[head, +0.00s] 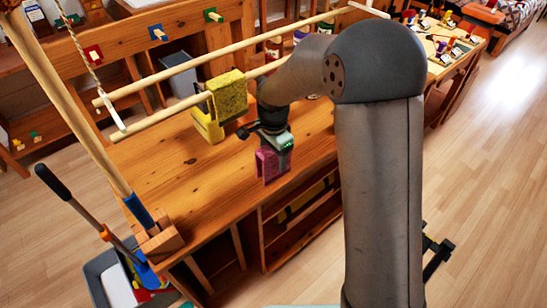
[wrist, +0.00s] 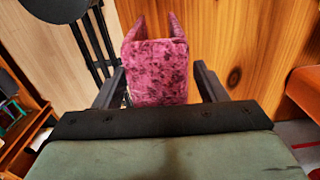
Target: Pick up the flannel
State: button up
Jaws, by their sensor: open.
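A pink, mottled, plush-looking folded cloth (head: 272,165), which looks like the flannel, is at the front edge of the wooden table, directly below my gripper (head: 275,146). In the wrist view the cloth (wrist: 158,72) shows as a U shape, with two upright flaps at its far end. My gripper (wrist: 159,86) is open there, one dark finger to the left of the cloth and one to the right. Gaps show on both sides at this angle. I cannot tell whether the cloth rests on the table edge or hangs over it.
The tabletop (head: 170,170) between is clear.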

jog(key=c, duration=1.1)
jog(key=shift+o, duration=0.2)
jog(key=shift+r, duration=0.1)
